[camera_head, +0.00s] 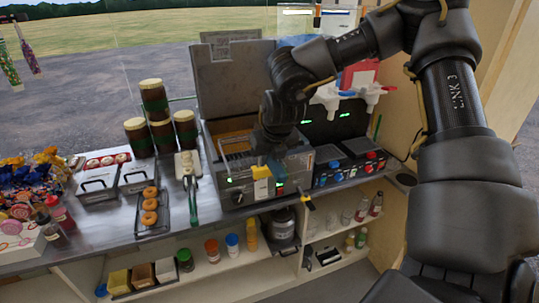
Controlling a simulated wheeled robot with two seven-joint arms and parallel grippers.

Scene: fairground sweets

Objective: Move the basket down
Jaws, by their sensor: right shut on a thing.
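The steel fryer (250,190) stands on the counter with its grey lid (228,85) raised behind it. The wire basket (238,157) shows in part at the fryer's opening, at the left of my right gripper. My right gripper (268,160) reaches down from the right over the fryer's front and is shut on the basket's handle (261,173), which looks yellow at its end. The gripper and wrist hide much of the basket, so how deep it sits cannot be told. My left gripper is out of view.
Left of the fryer are tongs (190,197), a donut tray (150,210), two metal bins (98,188) and stacked brown jars (160,125). Right of it are control boxes (330,168) and white dispensers (345,97). Shelves (230,270) with bottles lie below.

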